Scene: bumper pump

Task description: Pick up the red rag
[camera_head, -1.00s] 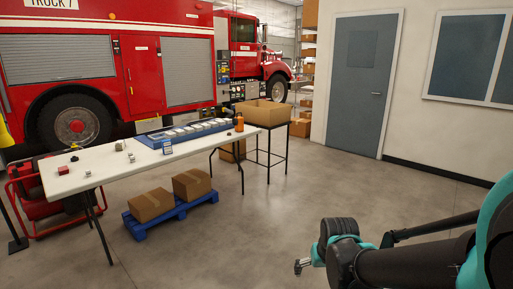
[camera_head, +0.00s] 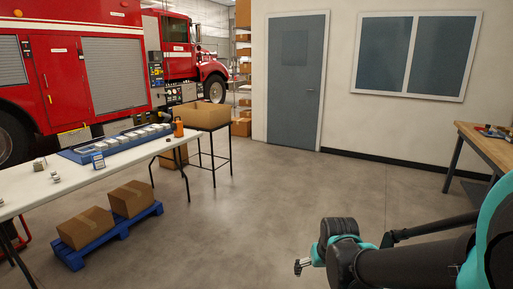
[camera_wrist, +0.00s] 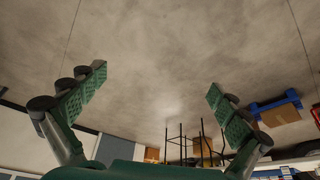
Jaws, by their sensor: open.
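I cannot make out a red rag in either current view. My gripper shows in the wrist view (camera_wrist: 157,85) with its two green-padded fingers spread wide and nothing between them. In the head view only a small part of the gripper (camera_head: 303,266) shows past my arm at the lower right, over bare floor. It is well away from the tables.
A white table (camera_head: 100,178) at left bears a blue tray (camera_head: 88,150) and an orange bottle (camera_head: 178,128). Boxes on a blue pallet (camera_head: 110,236) sit below. An open carton (camera_head: 201,115) tops a black stand. A wooden workbench (camera_head: 490,143) holds small items at right. Middle floor is clear.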

